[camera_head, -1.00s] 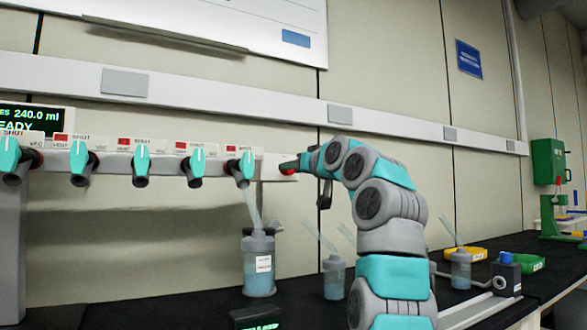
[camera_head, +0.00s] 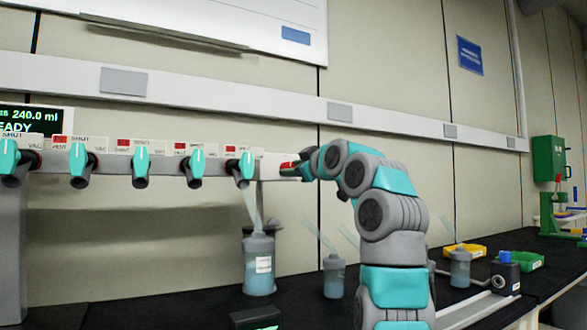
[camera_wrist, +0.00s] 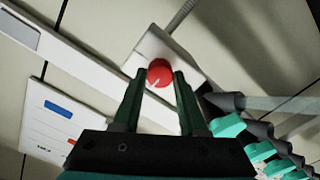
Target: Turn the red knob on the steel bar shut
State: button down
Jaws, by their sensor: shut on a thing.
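The red knob (camera_wrist: 160,72) sits on the pale end block of the steel bar, and its round face with a small white mark shows in the wrist view. My gripper (camera_wrist: 157,76) has its two dark green fingers on either side of the knob, shut on it. In the head view my gripper (camera_head: 291,170) reaches the right end of the steel bar (camera_head: 110,162) from the right. The fingers hide most of the knob there, with only a little red showing.
Several teal valve handles (camera_head: 142,158) line the bar to the left. More bottles (camera_head: 334,276), a yellow tray (camera_head: 465,251) and a green tray (camera_head: 527,262) are on the black bench. The wall is close behind the bar.

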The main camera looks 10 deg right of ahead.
dwell(0.5)
jog(key=shift+c, duration=2.2)
grip_release()
jog(key=shift+s, duration=0.1)
jog(key=b+v, duration=0.2)
jog(key=v, duration=0.5)
jog(key=shift+s, duration=0.25)
jog(key=shift+d, duration=0.15)
